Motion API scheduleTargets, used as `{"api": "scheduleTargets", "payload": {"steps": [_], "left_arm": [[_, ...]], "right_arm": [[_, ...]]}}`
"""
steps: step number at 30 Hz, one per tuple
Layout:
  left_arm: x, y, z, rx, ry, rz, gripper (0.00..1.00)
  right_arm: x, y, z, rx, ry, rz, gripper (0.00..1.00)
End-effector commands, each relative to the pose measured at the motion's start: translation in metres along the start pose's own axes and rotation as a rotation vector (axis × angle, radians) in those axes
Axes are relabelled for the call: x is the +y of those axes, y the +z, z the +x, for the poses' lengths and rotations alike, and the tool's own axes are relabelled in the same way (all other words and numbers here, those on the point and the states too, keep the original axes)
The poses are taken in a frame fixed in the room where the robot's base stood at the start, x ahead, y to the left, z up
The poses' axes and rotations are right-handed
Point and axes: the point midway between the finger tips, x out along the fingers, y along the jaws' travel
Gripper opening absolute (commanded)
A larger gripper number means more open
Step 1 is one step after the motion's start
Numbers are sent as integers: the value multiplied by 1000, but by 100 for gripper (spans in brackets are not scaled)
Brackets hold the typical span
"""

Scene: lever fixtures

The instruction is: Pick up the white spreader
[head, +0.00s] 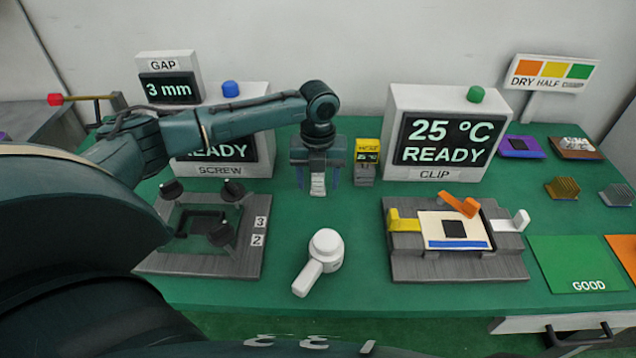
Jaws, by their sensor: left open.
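A small white flat piece (318,184) with faint dark marks stands at the back middle of the green table, and it looks like the white spreader. My left gripper (318,178) points down over it and is open, with one finger on each side of it. I cannot tell whether the fingers touch it. The gripper body hides its upper part. A larger white object (323,258) with a round head and a thick handle lies in front on the table, clear of the gripper. My right gripper is not in view.
A yellow-topped meter (367,160) stands close right of the gripper. The screw fixture (165,262) is at left and the clip fixture (460,268) at right. Display boxes (440,100) stand behind. A green GOOD mat (575,262) lies at right. The middle front is mostly clear.

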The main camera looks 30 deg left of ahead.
Motion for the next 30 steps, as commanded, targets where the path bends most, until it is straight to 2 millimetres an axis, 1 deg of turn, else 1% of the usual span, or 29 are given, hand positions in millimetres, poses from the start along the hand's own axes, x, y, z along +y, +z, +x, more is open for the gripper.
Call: {"api": "scheduleTargets", "payload": {"steps": [1,3,10,11,27,28,30], "left_arm": [[0,0,6,1,1,0,56],[0,0,11,1,1,0,56],[0,0,12,0,0,1,56],[0,0,12,0,0,1,55],[0,0,11,-1,0,0,11],[0,0,11,-1,0,0,8],[0,0,11,-1,0,0,8]], "right_arm": [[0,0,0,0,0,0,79],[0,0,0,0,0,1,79],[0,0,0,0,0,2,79],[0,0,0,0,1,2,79],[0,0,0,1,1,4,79],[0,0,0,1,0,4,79],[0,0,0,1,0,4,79]]}}
